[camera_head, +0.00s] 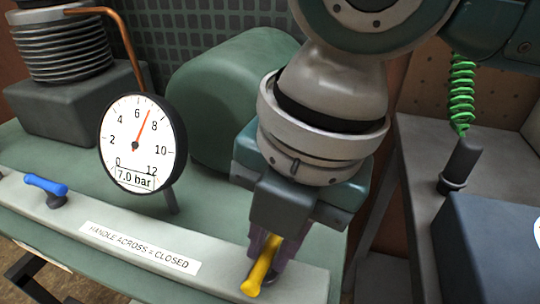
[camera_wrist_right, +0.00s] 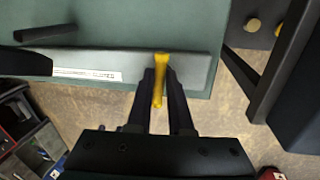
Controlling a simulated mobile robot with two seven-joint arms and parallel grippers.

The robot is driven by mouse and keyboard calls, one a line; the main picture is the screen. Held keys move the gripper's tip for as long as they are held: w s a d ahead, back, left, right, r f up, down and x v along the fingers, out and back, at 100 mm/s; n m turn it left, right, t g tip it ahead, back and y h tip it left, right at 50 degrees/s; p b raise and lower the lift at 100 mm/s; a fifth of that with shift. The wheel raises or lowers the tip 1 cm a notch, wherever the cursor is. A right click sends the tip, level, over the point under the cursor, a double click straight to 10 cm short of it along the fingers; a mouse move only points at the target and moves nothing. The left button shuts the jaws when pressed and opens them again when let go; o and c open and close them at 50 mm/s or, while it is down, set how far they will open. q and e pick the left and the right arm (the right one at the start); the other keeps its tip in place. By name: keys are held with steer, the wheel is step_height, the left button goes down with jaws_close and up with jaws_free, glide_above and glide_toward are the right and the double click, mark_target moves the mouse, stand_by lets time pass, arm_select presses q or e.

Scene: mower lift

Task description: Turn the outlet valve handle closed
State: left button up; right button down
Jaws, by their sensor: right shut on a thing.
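A yellow valve handle (camera_head: 259,277) sits at the right end of the pale rail (camera_head: 40,212). It also shows in the wrist view (camera_wrist_right: 158,97), where it points across the rail and past its front edge. My right gripper (camera_head: 265,252) reaches down from above and is shut on the yellow handle, with one dark finger on each side; the fingers also show in the wrist view (camera_wrist_right: 159,74). A label (camera_head: 140,248) on the rail reads "HANDLE ACROSS = CLOSED". A blue handle (camera_head: 46,185) at the left lies roughly along the rail. My left gripper is out of view.
A round gauge (camera_head: 143,142) reads 7.0 bar. Behind it are a green tank (camera_head: 222,90), a finned cylinder (camera_head: 62,48) and a copper pipe (camera_head: 124,45). To the right are a grey bench (camera_head: 415,160), a green coiled hose (camera_head: 461,95) and a dark blue box (camera_head: 490,245).

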steer(key=m+p, duration=0.2)
steer(key=p, duration=0.1)
steer(key=m+p, duration=0.3)
steer(key=m+t+h+p, duration=0.1)
steer(key=m+p, duration=0.2)
steer(key=shift+s+r+p, duration=0.25)
steer(key=shift+r+p, duration=0.05)
steer(key=shift+p, duration=0.05)
steer(key=shift+m+p, duration=0.75)
steer(key=shift+m, duration=0.15)
steer(key=m+p, duration=0.1)
steer(key=m+h+p, duration=0.1)
steer(key=m, duration=0.1)
steer(key=shift+s+f+m, duration=0.15)
steer(key=shift+m, duration=0.15)
steer(key=shift+a+f+m+h+p, duration=0.1)
steer(key=shift+m+h+p, duration=0.4)
steer(key=shift+m, duration=1.3)
steer(key=c, duration=0.8)
jaws_free()
steer(key=shift+c, duration=0.2)
